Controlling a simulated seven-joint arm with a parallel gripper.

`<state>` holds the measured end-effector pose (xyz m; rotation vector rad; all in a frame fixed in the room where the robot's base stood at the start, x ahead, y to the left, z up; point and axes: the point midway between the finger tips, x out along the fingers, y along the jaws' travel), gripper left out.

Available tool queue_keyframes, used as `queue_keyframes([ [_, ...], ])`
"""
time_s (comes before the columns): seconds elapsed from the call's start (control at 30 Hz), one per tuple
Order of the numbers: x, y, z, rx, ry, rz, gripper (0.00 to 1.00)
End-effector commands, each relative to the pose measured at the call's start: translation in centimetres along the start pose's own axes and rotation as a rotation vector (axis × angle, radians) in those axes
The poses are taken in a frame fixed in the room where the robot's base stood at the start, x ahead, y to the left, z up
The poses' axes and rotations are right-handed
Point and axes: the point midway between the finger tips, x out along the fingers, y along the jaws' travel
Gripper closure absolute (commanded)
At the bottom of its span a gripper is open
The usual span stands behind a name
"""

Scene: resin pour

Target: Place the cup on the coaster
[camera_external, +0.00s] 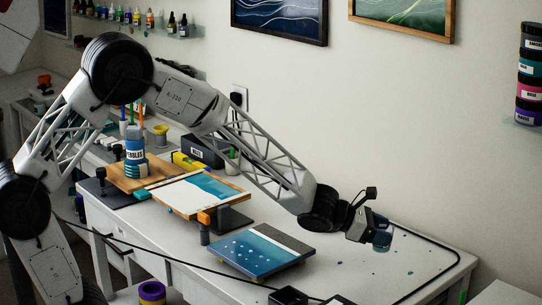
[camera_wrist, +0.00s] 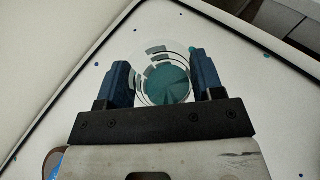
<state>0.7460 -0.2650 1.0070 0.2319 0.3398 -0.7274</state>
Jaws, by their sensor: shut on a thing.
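My gripper (camera_external: 371,232) is shut on a clear cup (camera_external: 382,242) over the right part of the table. In the wrist view, the gripper's two blue fingers (camera_wrist: 160,76) flank the cup (camera_wrist: 166,84), which has teal contents and pale markings on its wall. I cannot tell whether the cup's base touches the table. A round-edged blue and brown piece (camera_wrist: 54,163) shows at the lower left of the wrist view, partly cut off by the gripper body; it may be the coaster. I make out no clear coaster in the external view.
A blue panel (camera_external: 258,252) lies left of my gripper on the white table (camera_external: 350,272). Behind it are a white and teal board (camera_external: 190,195) and a labelled bottle (camera_external: 135,158). Black boxes (camera_external: 288,297) stand at the front edge. The tabletop around the cup is mostly free, with small paint spots.

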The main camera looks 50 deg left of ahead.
Motion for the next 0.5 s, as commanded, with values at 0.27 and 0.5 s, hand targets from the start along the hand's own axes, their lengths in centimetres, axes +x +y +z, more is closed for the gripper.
queue_keyframes([
  [0.27, -4.9, 4.0, -1.6, -0.031, 0.006, 0.074, 0.63],
  [0.5, -10.0, 7.4, -3.6, -0.064, 0.014, 0.149, 0.63],
])
